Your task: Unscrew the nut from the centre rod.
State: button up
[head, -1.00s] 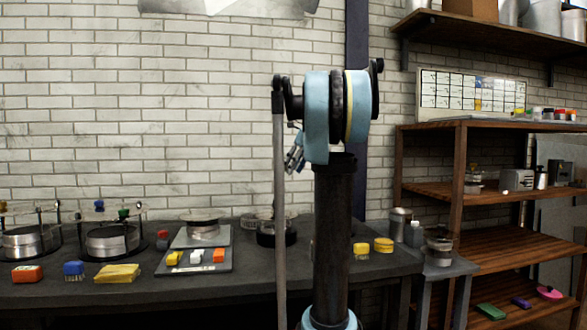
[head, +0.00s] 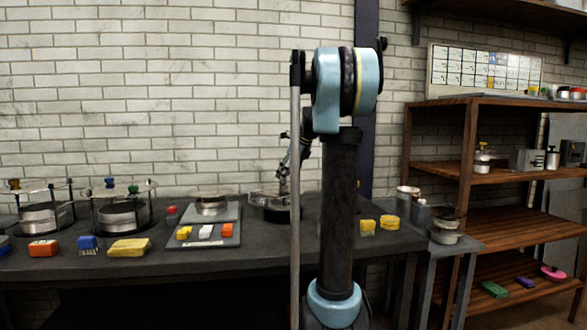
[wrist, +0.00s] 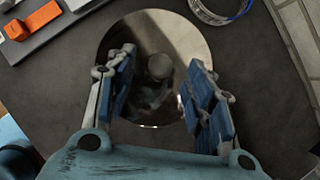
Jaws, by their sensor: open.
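My gripper (wrist: 160,95) is open in the wrist view, its blue-padded fingers apart over a shiny round disc (wrist: 190,50). A small rounded grey knob-like part (wrist: 158,67) shows between the fingers near the disc's middle; it may be the nut on the centre rod, but dark reflections make this unclear. No contact with the fingers is visible. In the head view my gripper (head: 284,180) points down above a dark round assembly (head: 283,214) on the bench, partly hidden by my arm. The nut and rod cannot be made out there.
A clear ring-shaped part (wrist: 218,12) lies close beside the disc. A tray (head: 190,243) with yellow, white and orange blocks is to the left. Two assemblies with upright rods (head: 122,212) stand farther left. Yellow blocks (head: 389,222) and a wooden shelf (head: 470,105) are to the right.

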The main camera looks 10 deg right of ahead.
jog(key=shift+x, duration=1)
grip_shut()
jog(key=n+g, duration=0.1)
jog(key=n, duration=0.1)
jog(key=n+y, duration=0.1)
jog(key=n, duration=0.1)
jog(key=shift+w+d+g, duration=0.1)
jog(key=shift+w+g, duration=0.15)
jog(key=shift+g, duration=0.15)
jog(key=n+g, duration=0.1)
jog(key=n, duration=0.1)
jog(key=n+g, duration=0.1)
jog(key=n, duration=0.1)
jog(key=shift+w+r+y, duration=0.1)
jog(key=shift+w+y, duration=0.1)
jog(key=shift+y, duration=0.2)
jog(key=n+g, duration=0.1)
jog(key=n, duration=0.2)
jog(key=shift+w+n+g, duration=0.15)
jog(key=shift+n+g, duration=0.25)
jog(key=n+g+h, duration=0.1)
jog(key=n+g, duration=0.1)
jog(key=n, duration=0.2)
jog(key=shift+w, duration=0.15)
